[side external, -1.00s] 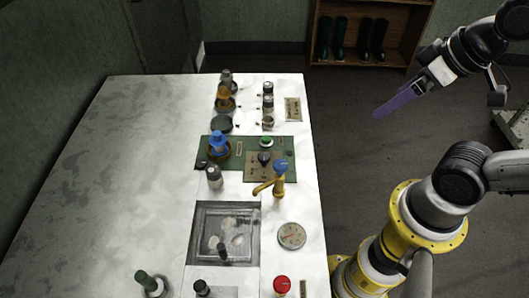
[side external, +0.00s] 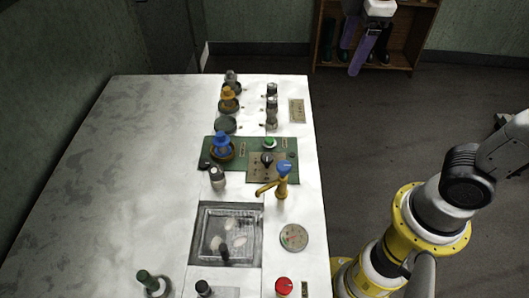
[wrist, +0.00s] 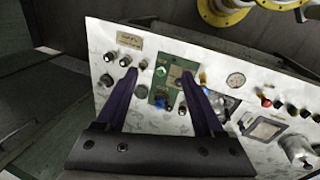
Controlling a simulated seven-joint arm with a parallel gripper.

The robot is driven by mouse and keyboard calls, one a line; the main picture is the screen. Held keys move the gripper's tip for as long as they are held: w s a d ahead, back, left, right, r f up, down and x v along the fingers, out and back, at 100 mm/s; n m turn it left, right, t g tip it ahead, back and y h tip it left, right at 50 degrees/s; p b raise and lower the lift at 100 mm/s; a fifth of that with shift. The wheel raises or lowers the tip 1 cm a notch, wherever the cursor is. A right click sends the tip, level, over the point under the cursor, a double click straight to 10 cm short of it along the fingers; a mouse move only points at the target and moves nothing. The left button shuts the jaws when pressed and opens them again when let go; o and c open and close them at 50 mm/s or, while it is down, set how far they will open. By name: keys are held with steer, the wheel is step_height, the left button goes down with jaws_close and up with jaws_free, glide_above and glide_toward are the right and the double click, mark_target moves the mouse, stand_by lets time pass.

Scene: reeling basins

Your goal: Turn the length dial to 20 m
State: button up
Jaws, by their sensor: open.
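A black knob (side external: 267,159) stands on a tan plate (side external: 254,177) on the green panel (side external: 232,166) in the side view; it looks like the length dial, but its marks are too small to read. In the wrist view the green panel (wrist: 160,93) lies between and beyond my fingers, and the right finger partly covers the tan plate. My gripper (side external: 352,62) is open and empty, raised well away from the table at the top right of the side view. Its two purple fingers are spread in the wrist view (wrist: 158,77).
A brass tap with a blue top (side external: 282,178) stands close beside the tan plate. A green button (side external: 269,142) and a blue-topped fitting (side external: 222,146) are also on the panel. A basin (side external: 227,235), a round gauge (side external: 294,237) and a red knob (side external: 284,286) lie nearer. The table's left side is mostly clear.

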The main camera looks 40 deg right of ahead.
steer(key=w+a+f+n+g, duration=0.1)
steer(key=w+a+f+n, duration=0.15)
steer(key=w+a, duration=0.25)
steer(key=n+h, duration=0.2)
steer(key=n, duration=0.1)
glide_above(267, 157)
steer(key=d, duration=0.2)
step_height(267, 157, down, 3)
steer(key=a+f+n+g+h, duration=0.1)
steer(key=a+f+n+g, duration=0.1)
steer(key=a+f, duration=0.6)
steer(key=x, duration=1.3)
steer(key=shift+w+d, duration=0.1)
steer(key=shift+w, duration=0.1)
jaws_close()
